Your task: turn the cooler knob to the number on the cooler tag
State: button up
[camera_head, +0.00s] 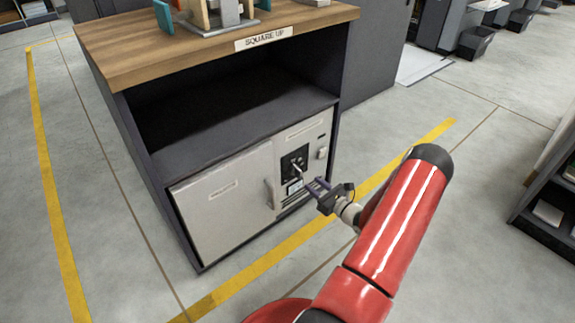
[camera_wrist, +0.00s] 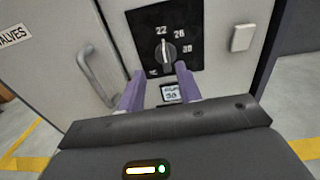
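The cooler knob (camera_wrist: 166,52) is a grey, upright lever-shaped knob on a black dial plate with 22, 26 and 30 around it. Its top end points up, near 22; a lower-left mark is partly hidden. In the head view the knob (camera_head: 298,169) is on the right part of the cabinet front. The cooler tag (camera_wrist: 170,93) is a small light display below the plate; its blurred number looks like 30. My gripper (camera_wrist: 160,71) is open and empty, its purple fingers apart just below the knob. It also shows in the head view (camera_head: 309,187), in front of the panel.
A vertical door handle (camera_wrist: 98,75) stands out left of the dial. A pale switch (camera_wrist: 242,37) sticks out at its right. Above is an open dark shelf (camera_head: 225,115) under a wooden top (camera_head: 130,50) marked SQUARE UP. The floor before the cabinet is clear.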

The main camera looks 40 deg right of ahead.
aim_at(301, 174)
jog(key=shift+m+h, duration=0.3)
jog(key=w, duration=0.7)
jog(key=shift+w+f, duration=0.3)
jog(key=shift+w, duration=0.05)
grip_shut()
